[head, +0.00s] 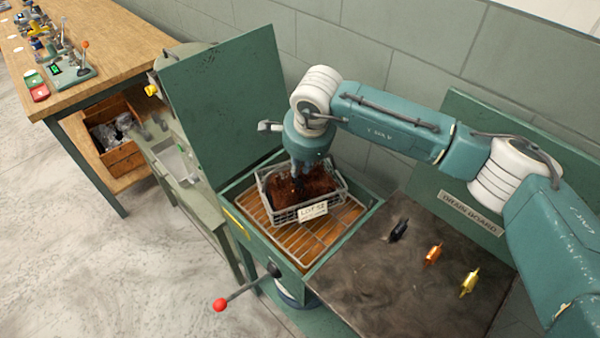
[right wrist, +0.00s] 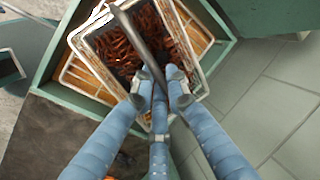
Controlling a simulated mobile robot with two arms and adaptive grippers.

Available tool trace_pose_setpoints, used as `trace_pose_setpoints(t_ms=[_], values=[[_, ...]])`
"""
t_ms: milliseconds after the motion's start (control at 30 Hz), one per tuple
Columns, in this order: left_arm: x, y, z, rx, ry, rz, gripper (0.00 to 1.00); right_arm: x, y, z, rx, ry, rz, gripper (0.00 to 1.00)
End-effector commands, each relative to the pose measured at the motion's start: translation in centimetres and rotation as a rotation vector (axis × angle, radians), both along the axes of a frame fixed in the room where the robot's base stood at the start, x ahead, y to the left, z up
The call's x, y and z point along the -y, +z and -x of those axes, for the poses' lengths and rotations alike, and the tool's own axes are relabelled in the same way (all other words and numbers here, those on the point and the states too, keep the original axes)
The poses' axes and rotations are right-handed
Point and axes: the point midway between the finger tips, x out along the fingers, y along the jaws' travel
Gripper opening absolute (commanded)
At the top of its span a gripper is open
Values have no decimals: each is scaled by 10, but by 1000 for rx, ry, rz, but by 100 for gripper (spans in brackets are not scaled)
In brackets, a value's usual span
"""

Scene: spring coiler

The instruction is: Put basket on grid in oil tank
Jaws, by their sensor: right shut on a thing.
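The basket (head: 282,214) is a grey wire basket full of reddish-brown springs, with a tag reading "LOT 12" on its front. It is over the rear part of the wire grid (head: 305,247) in the open green oil tank (head: 240,239); I cannot tell whether it touches the grid. My right gripper (head: 298,184) points down into the basket from above. In the right wrist view, its fingers (right wrist: 158,84) are shut on the dark handle bar (right wrist: 137,38) that crosses the basket (right wrist: 88,42). My left gripper is not in view.
The tank's lid (head: 226,98) stands open at the left. A lever with a red knob (head: 220,304) sticks out at the front. The drain board (head: 365,275) at the right holds black, orange and yellow pieces. A wooden bench (head: 100,50) is at upper left.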

Motion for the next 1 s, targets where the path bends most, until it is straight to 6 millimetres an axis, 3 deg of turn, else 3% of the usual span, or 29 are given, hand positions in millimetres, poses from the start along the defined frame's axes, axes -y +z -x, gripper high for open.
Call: trace_pose_setpoints(t_ms=[300,667,700,767,1000], values=[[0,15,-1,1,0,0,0,-1,-35,0,1,-1,-2,0],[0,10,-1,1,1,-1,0,-1,-41,-1,3,1,-2,0],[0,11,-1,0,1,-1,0,0,-42,0,0,0,0,19],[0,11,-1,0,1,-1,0,0,-42,0,0,0,0,31],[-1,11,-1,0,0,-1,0,0,-42,0,0,0,0,32]])
